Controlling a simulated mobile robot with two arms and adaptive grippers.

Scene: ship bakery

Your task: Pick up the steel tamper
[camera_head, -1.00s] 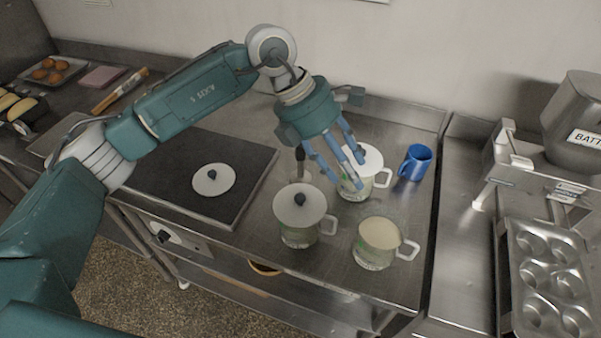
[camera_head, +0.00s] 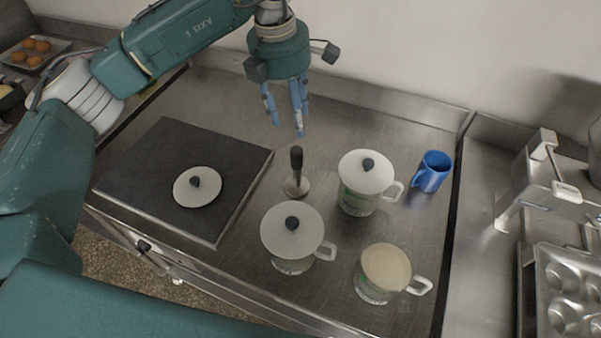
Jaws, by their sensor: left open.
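The steel tamper (camera_head: 297,174) stands upright on the steel counter, with a dark handle on top and a round metal base. It is between the dark hot plate and the lidded mugs. My left gripper (camera_head: 285,122) is open and empty, its blue fingers pointing down. In the picture it is just above the tamper's handle and appears to be behind it, apart from it. My right gripper is not in view.
A lidded mug (camera_head: 291,238) stands close in front of the tamper, and another lidded mug (camera_head: 366,182) to its right. A mug with a beige top (camera_head: 384,272) and a blue cup (camera_head: 432,171) stand further right. A lid (camera_head: 197,186) lies on the hot plate (camera_head: 150,160).

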